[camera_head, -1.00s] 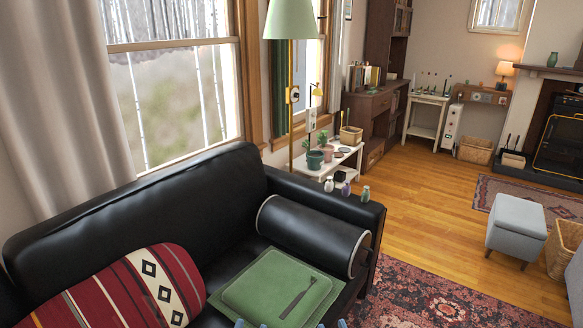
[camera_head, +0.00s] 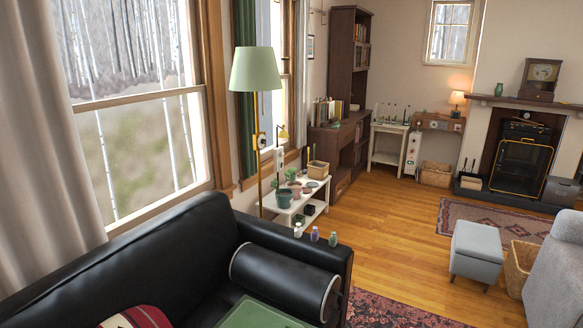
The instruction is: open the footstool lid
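The grey footstool (camera_head: 476,252) stands on the wooden floor at the right, beyond the sofa. It is a box shape on short legs, and its light grey padded lid (camera_head: 478,239) looks shut. Nothing lies on top of it. Neither of my grippers shows in this view.
A black sofa (camera_head: 160,262) with a bolster (camera_head: 285,281) fills the near left. A wicker basket (camera_head: 518,268) and a grey armchair (camera_head: 556,270) stand right of the footstool. Patterned rugs (camera_head: 400,308) lie in front and behind. Bare floor (camera_head: 390,245) is open left of the footstool.

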